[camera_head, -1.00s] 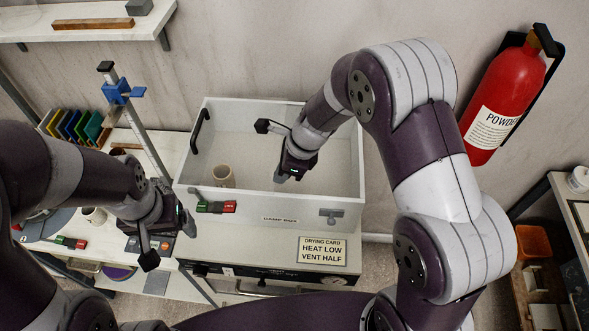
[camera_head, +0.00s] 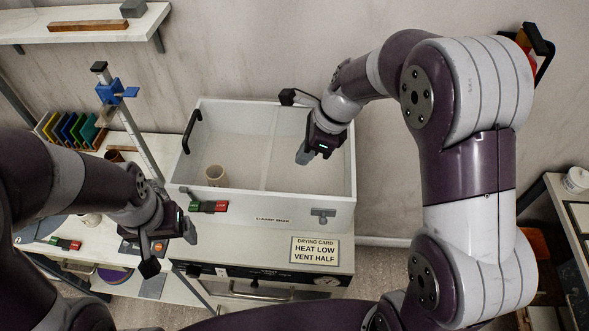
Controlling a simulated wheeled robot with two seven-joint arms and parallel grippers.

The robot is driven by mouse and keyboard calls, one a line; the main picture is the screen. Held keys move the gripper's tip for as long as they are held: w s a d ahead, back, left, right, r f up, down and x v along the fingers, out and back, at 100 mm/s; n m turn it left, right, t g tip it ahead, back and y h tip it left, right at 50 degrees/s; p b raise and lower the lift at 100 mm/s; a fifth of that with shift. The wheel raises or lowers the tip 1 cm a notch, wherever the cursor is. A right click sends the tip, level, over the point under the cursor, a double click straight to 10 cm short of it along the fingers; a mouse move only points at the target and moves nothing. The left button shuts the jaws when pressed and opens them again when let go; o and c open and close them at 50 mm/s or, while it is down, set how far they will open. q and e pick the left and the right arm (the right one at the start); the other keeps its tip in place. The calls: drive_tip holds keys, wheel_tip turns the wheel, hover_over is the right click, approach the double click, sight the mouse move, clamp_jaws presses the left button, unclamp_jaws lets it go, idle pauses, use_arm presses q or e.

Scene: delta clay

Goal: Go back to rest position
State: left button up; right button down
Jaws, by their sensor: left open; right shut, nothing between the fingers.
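My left gripper (camera_head: 190,232) is open at the left, in front of the white damp box (camera_head: 345,205) and over the front part of the workbench. Nothing shows between its fingers. My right gripper (camera_head: 303,157) is shut and empty, and hangs over the right half of the open damp box with its fingers pointing down. A beige clay cup (camera_head: 215,176) stands upright inside the left part of the box, apart from both grippers.
A blue-clamped post (camera_head: 118,95) and coloured tiles (camera_head: 72,130) stand on the left bench. A shelf (camera_head: 85,27) is upper left. A fire extinguisher (camera_head: 522,42) is mostly hidden behind my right arm.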

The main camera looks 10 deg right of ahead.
drive_tip(key=d+n, duration=0.1)
drive_tip(key=n, duration=0.1)
drive_tip(key=s+d+f+n+h, duration=0.1)
drive_tip(key=n, duration=0.2)
drive_tip(key=s+d+f+n, duration=0.1)
drive_tip(key=n, duration=0.2)
drive_tip(key=shift+s+b, duration=0.15)
drive_tip(key=shift+b, duration=0.25)
drive_tip(key=s+f+n+b, duration=0.1)
drive_tip(key=s+d+f+n+h, duration=0.1)
drive_tip(key=n, duration=0.1)
drive_tip(key=s+d+f+n+b, duration=0.1)
drive_tip(key=n, duration=0.1)
drive_tip(key=shift+f+h+b, duration=0.3)
use_arm(q)
wheel_tip(320, 180, down, 11)
drive_tip(key=b, duration=0.7)
drive_tip(key=shift+w+a+r, duration=0.15)
drive_tip(key=shift+w, duration=0.1)
use_arm(e)
drive_tip(key=s+d+f+n+h, duration=0.1)
drive_tip(key=s+d+f+n, duration=0.1)
drive_tip(key=s+f+n, duration=0.5)
drive_tip(key=shift+s+d+f+n+h, duration=0.15)
drive_tip(key=shift+s+d+n+h, duration=0.15)
drive_tip(key=shift+s+d+n, duration=0.15)
use_arm(q)
drive_tip(key=shift+s, duration=0.15)
use_arm(e)
drive_tip(key=shift+s, duration=0.2)
